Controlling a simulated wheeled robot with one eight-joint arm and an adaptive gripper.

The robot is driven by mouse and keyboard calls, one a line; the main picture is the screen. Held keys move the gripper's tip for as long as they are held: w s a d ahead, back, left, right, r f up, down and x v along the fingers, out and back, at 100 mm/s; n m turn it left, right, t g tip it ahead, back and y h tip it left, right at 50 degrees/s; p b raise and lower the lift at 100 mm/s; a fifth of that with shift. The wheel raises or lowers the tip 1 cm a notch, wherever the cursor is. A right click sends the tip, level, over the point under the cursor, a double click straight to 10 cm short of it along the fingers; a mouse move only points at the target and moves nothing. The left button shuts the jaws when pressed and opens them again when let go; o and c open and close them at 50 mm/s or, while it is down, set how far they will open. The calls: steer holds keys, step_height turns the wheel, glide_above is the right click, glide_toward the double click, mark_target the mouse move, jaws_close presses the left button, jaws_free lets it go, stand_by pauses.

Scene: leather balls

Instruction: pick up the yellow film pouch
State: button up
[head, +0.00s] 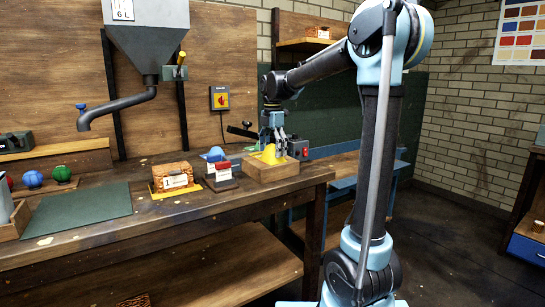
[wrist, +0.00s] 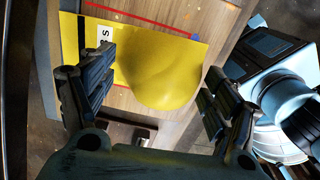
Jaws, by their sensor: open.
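The yellow film pouch (head: 268,156) shows as a bulging yellow shape at a shallow wooden box (head: 272,174) near the right end of the bench. In the wrist view the rounded yellow pouch (wrist: 165,72) lies between my fingers, over a flat yellow area with a white label. My gripper (head: 275,150) points down over the box. In the wrist view my gripper (wrist: 158,68) is open, with one finger on each side of the pouch. A gap shows at the right finger; whether the left finger touches the yellow is unclear.
Left of the box stand a small holder (head: 221,180) with red and blue items and a brown block (head: 173,177) on a yellow base. A green mat (head: 80,215) lies further left, near coloured balls (head: 32,179). A grey hopper (head: 148,35) hangs above the bench.

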steer(key=shift+f, duration=0.8)
steer(key=c, duration=1.3)
steer(key=shift+r, duration=0.1)
steer(key=shift+c, duration=0.2)
steer(key=r, duration=0.3)
steer(key=shift+s+d+r, duration=0.2)
steer(key=shift+s+d, duration=0.05)
steer(key=shift+s, duration=0.15)
steer(key=s+d, duration=0.9)
steer(key=s, duration=0.5)
steer(key=shift+d, duration=0.3)
